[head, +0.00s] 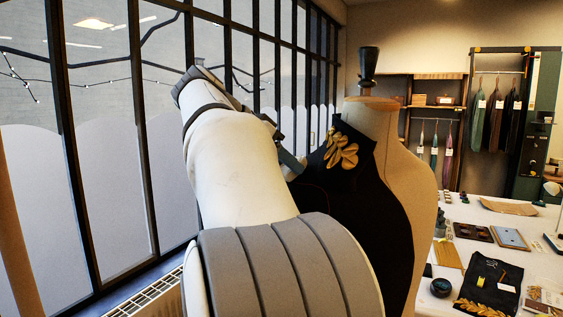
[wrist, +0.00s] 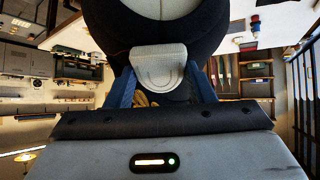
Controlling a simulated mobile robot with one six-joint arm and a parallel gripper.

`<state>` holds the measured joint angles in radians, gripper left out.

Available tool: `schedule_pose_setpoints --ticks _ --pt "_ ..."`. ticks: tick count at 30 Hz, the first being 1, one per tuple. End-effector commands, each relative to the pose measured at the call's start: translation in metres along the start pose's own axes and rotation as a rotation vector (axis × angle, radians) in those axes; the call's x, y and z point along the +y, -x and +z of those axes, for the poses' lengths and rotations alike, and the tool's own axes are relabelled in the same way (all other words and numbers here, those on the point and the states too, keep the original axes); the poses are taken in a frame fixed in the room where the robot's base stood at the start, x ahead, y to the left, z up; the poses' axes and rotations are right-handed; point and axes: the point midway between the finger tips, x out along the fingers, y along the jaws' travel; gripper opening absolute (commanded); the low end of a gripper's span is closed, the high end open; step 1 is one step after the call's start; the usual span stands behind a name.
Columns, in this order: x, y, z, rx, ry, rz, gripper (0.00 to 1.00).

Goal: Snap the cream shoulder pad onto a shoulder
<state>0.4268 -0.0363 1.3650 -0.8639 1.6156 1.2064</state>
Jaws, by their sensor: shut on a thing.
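The cream shoulder pad (wrist: 158,68) is between the two blue fingers of my gripper (wrist: 162,88) in the wrist view. My gripper is shut on it. Just past the pad is the dark garment (wrist: 112,30) on the dress form; I cannot tell whether the pad touches it. In the head view the dress form (head: 420,185) wears the black garment (head: 355,205) with gold leaves (head: 342,148) at one shoulder. My gripper (head: 289,160) is beside the garment's left side, mostly behind my arm. The pad and that shoulder are hidden there.
A white table (head: 460,212) at the right holds trays, a folded black garment (head: 488,287) with gold leaves and small items. Shelves and a rack of hanging clothes (head: 495,110) stand behind. A paned window wall (head: 95,130) runs along the left.

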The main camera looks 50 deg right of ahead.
Motion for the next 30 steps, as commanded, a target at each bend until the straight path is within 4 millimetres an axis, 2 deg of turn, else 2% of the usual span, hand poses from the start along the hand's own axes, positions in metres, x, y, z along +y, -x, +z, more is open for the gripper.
schedule_pose_setpoints --ticks 11,12,20,25,30 --pt "0.0001 -0.0033 0.0012 -0.001 0.000 0.001 0.29" --pt "0.0001 -0.0034 0.0013 -0.001 0.000 0.002 0.52" --pt "0.0002 -0.0033 0.0009 0.000 0.000 0.001 0.73" --pt "0.0003 -0.0032 0.0008 0.000 -0.001 0.001 0.74" --pt "0.0003 -0.0032 0.0007 0.000 -0.001 0.001 0.88"
